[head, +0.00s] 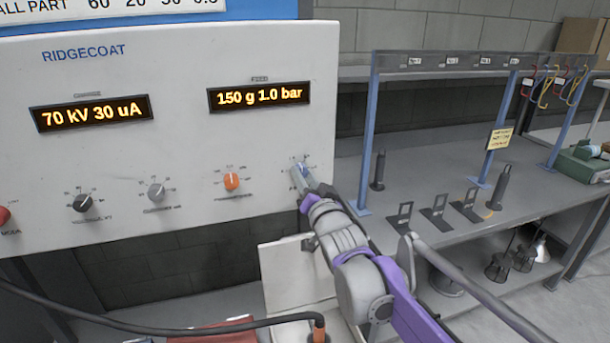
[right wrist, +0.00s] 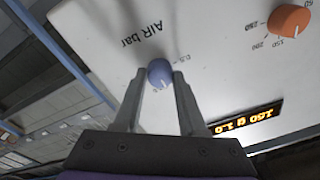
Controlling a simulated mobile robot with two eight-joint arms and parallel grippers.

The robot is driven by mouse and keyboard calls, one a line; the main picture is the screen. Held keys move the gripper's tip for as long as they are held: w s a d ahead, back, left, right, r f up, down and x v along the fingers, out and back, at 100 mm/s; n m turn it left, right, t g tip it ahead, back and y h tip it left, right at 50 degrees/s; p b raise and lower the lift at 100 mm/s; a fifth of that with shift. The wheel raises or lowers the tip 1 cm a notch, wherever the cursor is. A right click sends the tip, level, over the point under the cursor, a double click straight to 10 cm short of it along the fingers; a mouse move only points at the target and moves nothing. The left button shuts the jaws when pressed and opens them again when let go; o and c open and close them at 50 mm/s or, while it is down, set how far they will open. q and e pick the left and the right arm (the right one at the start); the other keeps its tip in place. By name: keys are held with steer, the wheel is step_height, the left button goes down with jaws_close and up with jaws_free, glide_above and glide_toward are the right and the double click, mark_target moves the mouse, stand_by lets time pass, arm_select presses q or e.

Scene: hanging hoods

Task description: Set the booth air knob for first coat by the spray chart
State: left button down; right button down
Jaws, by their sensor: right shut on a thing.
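The blue air knob (right wrist: 159,73) sits on the white RIDGECOAT panel (head: 180,150), beside the label "AIR bar" in the right wrist view. My right gripper (right wrist: 157,78) has one finger on each side of it and is shut on it. In the head view my right gripper (head: 304,182) reaches the panel's lower right and mostly hides the knob. The right display (head: 258,96) reads "150 g 1.0 bar". The left display (head: 92,113) reads "70 kV 30 uA". My left gripper is not in view.
The orange knob (head: 232,181) is just left of my right gripper, with a grey knob (head: 156,192) and a black knob (head: 82,203) farther left. A grey bench (head: 420,180) with a rack stands to the right. A dark hose (head: 150,322) crosses the bottom left.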

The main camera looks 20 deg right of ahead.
steer(key=m+h+p, duration=0.1)
steer(key=m, duration=0.6)
steer(key=shift+p, duration=0.4)
steer(key=shift+m, duration=0.3)
steer(key=shift+c, duration=2.4)
jaws_free()
steer(key=shift+s, duration=0.1)
steer(key=s, duration=1)
steer(key=shift+s+f, duration=0.3)
steer(key=shift+f, duration=0.1)
steer(key=shift+a, duration=0.1)
steer(key=s+f+n+g, duration=0.6)
steer(key=s+f, duration=0.6)
steer(key=f, duration=0.2)
steer(key=s+f+n+g, duration=0.7)
steer(key=s+f, duration=0.5)
steer(key=f, duration=0.3)
steer(key=shift+s+d+f+g, duration=0.15)
steer(key=shift+s+d+g, duration=0.05)
steer(key=shift+s+g, duration=0.1)
